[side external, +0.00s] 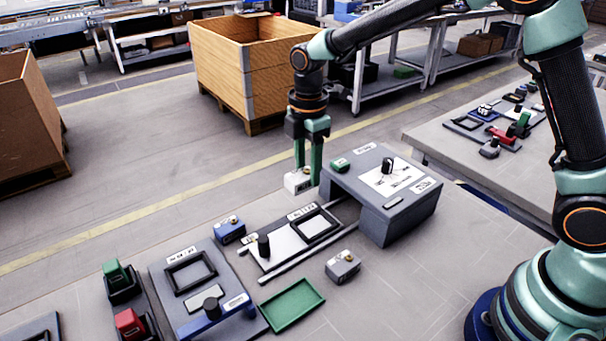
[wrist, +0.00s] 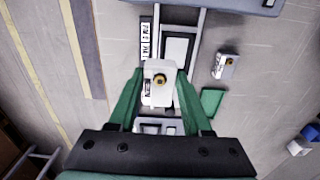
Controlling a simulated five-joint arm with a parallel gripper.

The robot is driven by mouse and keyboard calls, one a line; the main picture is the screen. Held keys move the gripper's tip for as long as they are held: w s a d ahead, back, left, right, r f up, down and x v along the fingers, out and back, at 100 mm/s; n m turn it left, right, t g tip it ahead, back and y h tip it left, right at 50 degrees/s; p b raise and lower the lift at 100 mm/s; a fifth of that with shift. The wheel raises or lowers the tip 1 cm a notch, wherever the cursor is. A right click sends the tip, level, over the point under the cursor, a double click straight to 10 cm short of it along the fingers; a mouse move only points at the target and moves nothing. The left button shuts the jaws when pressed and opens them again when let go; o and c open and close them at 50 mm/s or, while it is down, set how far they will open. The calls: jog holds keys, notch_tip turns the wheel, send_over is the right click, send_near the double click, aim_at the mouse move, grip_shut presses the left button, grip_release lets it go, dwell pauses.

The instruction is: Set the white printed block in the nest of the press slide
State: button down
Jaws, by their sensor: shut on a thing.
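My gripper (side external: 308,176) is shut on the white printed block (side external: 298,182) and holds it in the air, to the left of the press housing. In the wrist view the white block (wrist: 158,88), with a brass-coloured round part on top, sits between the green fingers (wrist: 160,76). The press slide (side external: 274,246) is a light plate on rails with a black knob. Its nest, a black rectangular frame (side external: 334,222), looks empty and lies in front of the housing. In the wrist view the nest (wrist: 194,50) shows above and right of the block.
The grey press housing (side external: 410,219) stands right of the slide. A blue block (side external: 229,231), a grey block (side external: 343,268) and an empty green tray (side external: 293,307) lie around the slide. A grey fixture (side external: 233,321) with a frame and blue handle stands at front left.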

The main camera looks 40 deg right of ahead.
jog(key=shift+s+d+f, duration=0.15)
jog(key=shift+s+f, duration=0.4)
jog(key=shift+f, duration=0.95)
jog(key=shift+s+d+f, duration=0.2)
jog(key=shift+s+f, duration=0.35)
jog(key=shift+f, duration=1)
jog(key=shift+s+d+f, duration=0.15)
jog(key=shift+s+f, duration=0.4)
jog(key=shift+f, duration=0.95)
jog(key=shift+c, duration=1.3)
grip_release()
jog(key=shift+r, duration=0.1)
notch_tip(320, 180, up, 12)
